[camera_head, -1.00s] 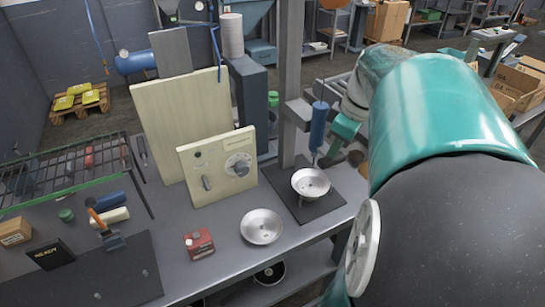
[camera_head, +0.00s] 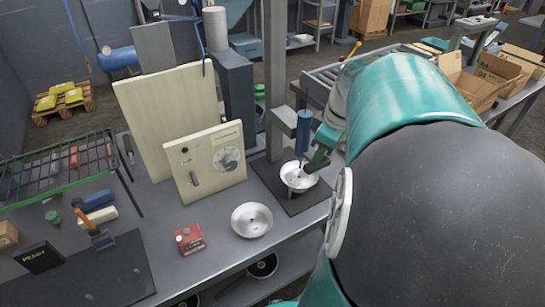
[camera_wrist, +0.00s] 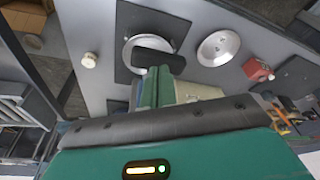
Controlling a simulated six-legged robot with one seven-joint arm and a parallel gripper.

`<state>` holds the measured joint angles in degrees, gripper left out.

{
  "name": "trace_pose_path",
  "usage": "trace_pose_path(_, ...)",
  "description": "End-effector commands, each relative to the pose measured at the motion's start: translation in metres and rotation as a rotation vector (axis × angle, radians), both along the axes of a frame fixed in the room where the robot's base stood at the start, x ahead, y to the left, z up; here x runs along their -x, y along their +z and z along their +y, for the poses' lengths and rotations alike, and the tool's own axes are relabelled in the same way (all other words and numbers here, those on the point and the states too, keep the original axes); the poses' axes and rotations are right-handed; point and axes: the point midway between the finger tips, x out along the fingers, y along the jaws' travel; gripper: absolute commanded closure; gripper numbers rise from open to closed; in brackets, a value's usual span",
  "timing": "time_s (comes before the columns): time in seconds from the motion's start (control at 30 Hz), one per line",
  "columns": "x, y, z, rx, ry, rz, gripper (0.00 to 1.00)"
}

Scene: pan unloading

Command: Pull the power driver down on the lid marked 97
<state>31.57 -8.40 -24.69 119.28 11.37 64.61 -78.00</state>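The power driver (camera_head: 303,133) is a blue upright cylinder held on a grey column. It hangs over a round silver pan-like lid (camera_head: 299,176) on a dark mat; the lid also shows in the wrist view (camera_wrist: 131,53). No number is legible on it. My gripper (camera_head: 319,155) is just right of the driver. A dark bar (camera_head: 317,166) is at its fingertips, over the lid's right side. In the wrist view this bar (camera_wrist: 158,61) lies across the ends of my teal fingers (camera_wrist: 153,84) and partly hides the lid. I cannot tell whether the fingers grip it.
A second silver dish (camera_head: 251,220) and a red box (camera_head: 189,239) stand on the bench left of the mat. A cream panel with a dial (camera_head: 206,162) stands behind them. The grey column (camera_head: 274,80) rises behind the mat. My arm hides the right side.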

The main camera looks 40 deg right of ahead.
Motion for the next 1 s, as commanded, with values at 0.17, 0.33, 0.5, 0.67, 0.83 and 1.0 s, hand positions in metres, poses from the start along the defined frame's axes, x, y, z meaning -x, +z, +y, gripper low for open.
trace_pose_path(0.17, 0.000, -0.010, 0.001, -0.004, 0.000, 0.003, 1.00)
trace_pose_path(0.33, 0.000, -0.017, 0.001, -0.002, 0.000, 0.003, 1.00)
trace_pose_path(0.5, 0.001, -0.025, 0.001, -0.003, 0.001, 0.004, 1.00)
trace_pose_path(0.67, 0.000, -0.032, 0.001, -0.003, 0.001, 0.004, 1.00)
trace_pose_path(0.83, 0.000, -0.033, 0.001, -0.002, 0.001, 0.003, 1.00)
trace_pose_path(1.0, 0.000, -0.031, 0.001, -0.002, 0.001, 0.003, 1.00)
